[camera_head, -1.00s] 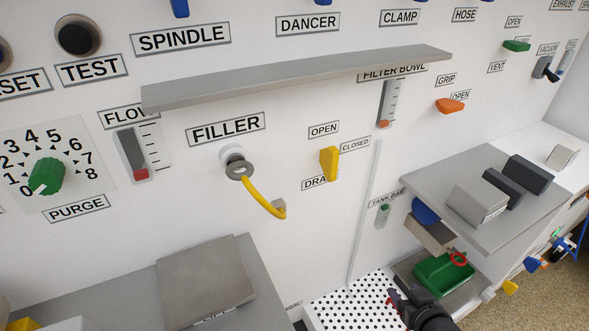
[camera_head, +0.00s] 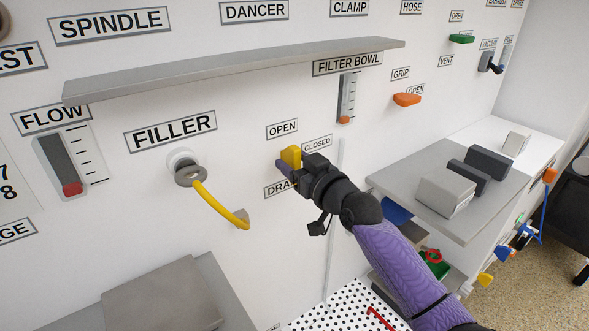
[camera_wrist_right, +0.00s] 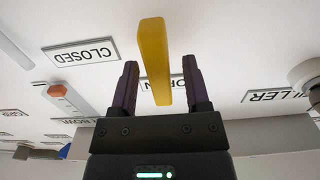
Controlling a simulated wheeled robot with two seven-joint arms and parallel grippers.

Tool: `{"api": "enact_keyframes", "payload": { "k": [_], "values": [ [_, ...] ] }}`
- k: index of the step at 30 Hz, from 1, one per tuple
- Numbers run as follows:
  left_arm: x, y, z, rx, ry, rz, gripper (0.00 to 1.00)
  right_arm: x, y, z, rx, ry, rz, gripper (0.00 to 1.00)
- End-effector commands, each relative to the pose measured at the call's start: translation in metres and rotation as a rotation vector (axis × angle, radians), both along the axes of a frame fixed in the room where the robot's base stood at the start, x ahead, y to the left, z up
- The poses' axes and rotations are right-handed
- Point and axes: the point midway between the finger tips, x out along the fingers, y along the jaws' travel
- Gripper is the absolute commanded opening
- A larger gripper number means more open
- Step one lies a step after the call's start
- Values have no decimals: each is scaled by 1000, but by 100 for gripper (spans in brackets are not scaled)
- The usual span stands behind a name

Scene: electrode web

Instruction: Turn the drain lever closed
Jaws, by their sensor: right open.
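The yellow drain lever (camera_head: 291,156) is on the white panel, between the OPEN label (camera_head: 282,129) and the partly covered DRAIN label (camera_head: 277,188). The CLOSED label (camera_head: 317,144) is just right of it. My right gripper (camera_head: 286,168) is at the lever and hides its lower part in the head view. In the right wrist view the lever (camera_wrist_right: 153,55) stands between the two dark fingers of my right gripper (camera_wrist_right: 160,85), with gaps on both sides. The fingers are open. My left gripper is not in view.
The yellow filler hose (camera_head: 218,208) curves from its port left of the lever. A grey shelf (camera_head: 240,68) juts out above. A grey ledge with blocks (camera_head: 405,182) is at the right. A perforated white tray (camera_head: 335,318) lies below.

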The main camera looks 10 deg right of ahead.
Motion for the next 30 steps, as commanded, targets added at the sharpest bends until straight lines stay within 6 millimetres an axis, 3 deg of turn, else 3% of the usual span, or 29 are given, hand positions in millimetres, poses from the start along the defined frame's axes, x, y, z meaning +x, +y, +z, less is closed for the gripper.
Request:
{"api": "enact_keyframes", "payload": {
  "k": [7,15,30],
  "values": [
    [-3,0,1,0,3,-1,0,1,1,1,0,0,0,58],
    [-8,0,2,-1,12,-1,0,1,0,0,0,0,0,1],
    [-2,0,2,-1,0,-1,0,1,0,1,56,24,0,0]
  ]
}}
